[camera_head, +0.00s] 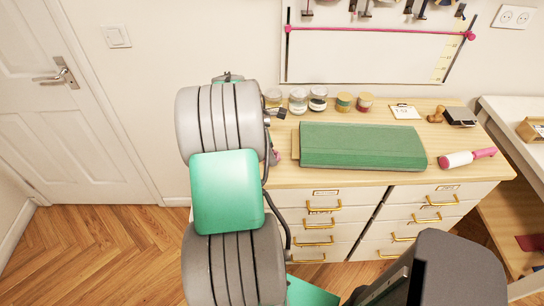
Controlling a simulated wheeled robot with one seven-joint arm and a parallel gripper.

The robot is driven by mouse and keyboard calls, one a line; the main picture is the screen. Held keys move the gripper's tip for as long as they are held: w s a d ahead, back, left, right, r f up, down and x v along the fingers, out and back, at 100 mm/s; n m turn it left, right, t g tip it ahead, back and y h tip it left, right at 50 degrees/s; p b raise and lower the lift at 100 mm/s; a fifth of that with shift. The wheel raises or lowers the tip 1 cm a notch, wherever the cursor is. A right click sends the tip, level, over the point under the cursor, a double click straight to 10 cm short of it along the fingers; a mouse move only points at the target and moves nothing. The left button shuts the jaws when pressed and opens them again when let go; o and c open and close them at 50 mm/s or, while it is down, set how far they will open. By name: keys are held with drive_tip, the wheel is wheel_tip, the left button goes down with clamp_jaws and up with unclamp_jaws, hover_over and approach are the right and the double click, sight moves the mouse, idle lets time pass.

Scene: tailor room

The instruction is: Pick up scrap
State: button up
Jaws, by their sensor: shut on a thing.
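My arm stands in front of the left end of the wooden-topped cabinet and hides much of my gripper. Dark parts of my gripper (277,114) stick out to the right of the arm, above the cabinet top. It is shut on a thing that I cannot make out. A small pink thing (275,157) shows beside the arm at the cabinet's left end. It is mostly hidden, and I cannot tell whether it is the scrap or whether my gripper touches it.
A green box-like thing (362,145) lies on the cabinet top (400,182). Several small jars (298,100) stand behind it. A lint roller (466,158), a stamp (436,115) and a small card (405,112) lie to the right. A closed door (90,110) is at left, with clear floor (105,245) before it.

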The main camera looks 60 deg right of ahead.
drive_tip(key=c, duration=0.5)
drive_tip(key=shift+r, duration=0.1)
